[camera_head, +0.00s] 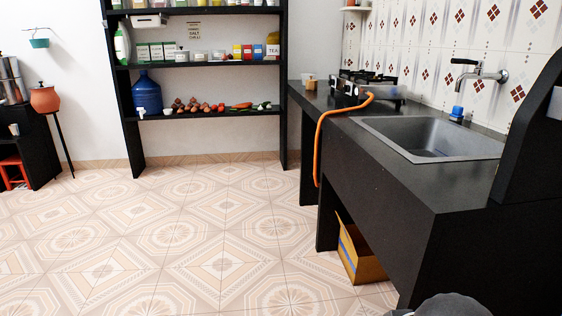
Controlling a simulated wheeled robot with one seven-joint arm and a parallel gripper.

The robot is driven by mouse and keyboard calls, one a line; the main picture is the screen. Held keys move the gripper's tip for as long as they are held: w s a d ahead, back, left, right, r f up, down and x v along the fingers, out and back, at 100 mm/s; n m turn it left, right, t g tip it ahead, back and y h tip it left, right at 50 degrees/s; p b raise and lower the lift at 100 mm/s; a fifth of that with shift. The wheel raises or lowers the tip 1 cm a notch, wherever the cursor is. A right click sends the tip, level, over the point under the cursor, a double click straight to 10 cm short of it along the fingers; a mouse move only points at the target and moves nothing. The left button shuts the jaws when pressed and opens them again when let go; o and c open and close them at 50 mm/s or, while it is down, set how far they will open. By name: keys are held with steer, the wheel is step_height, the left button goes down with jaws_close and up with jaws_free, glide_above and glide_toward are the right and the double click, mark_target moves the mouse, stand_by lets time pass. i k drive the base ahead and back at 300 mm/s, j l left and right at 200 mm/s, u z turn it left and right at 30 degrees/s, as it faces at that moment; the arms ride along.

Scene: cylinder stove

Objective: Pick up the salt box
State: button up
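I cannot single out the salt box for certain. Several small boxes and jars stand on the middle shelf of the black shelf unit (128,120) against the back wall. Among them are green-and-white boxes (156,52) at the left and a box marked like "TEA" (272,51) at the right end. A small paper (193,30) behind them bears lettering that seems to include "SALT". My gripper is not in view. A dark grey rounded shape at the bottom edge may be part of my own arm.
The black counter (400,170) with a sink (430,137), stove (362,84) and hanging orange hose (322,135) fills the right. A cardboard box (360,257) sits beneath it. A blue water jug (147,95) and vegetables are on the lower shelf. The tiled floor (190,230) is clear.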

mark_target(311, 86)
steer(key=i+j+u, duration=0.1)
steer(key=i+j, duration=0.4)
steer(key=i+j+u, duration=0.15)
steer(key=i+j, duration=0.3)
steer(key=i, duration=0.15)
steer(key=i+j+u, duration=0.1)
steer(key=i+j, duration=0.3)
steer(key=i, duration=0.15)
steer(key=i+z, duration=0.1)
steer(key=i, duration=0.6)
steer(key=i+z, duration=0.15)
steer(key=i, duration=0.6)
steer(key=i+j+z, duration=0.1)
steer(key=i, duration=0.6)
steer(key=j, duration=0.1)
